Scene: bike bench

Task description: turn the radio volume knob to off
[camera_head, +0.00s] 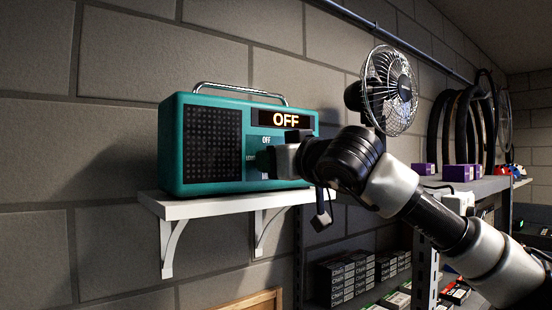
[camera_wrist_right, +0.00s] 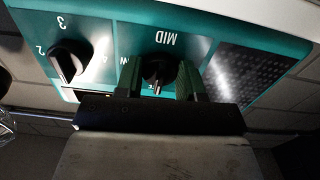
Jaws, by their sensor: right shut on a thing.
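The teal radio (camera_head: 212,185) stands on a white wall shelf, and its lit display (camera_head: 285,118) reads OFF. My right gripper (camera_head: 278,161) is at the front face of the radio, below the display. In the wrist view, which shows the radio upside down, its two fingers (camera_wrist_right: 158,80) are shut on a black knob (camera_wrist_right: 158,70) with the word MID beside it. The pale mark on this knob points down in that view, away from MID. In the head view the word OFF is printed above the gripper, which mostly hides the knob. My left gripper is not in view.
A second black knob (camera_wrist_right: 68,62) with numbers sits beside the held one in the wrist view. The white shelf (camera_head: 185,208) ends close under my gripper. Stacked boxes (camera_head: 345,278) fill a rack below right.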

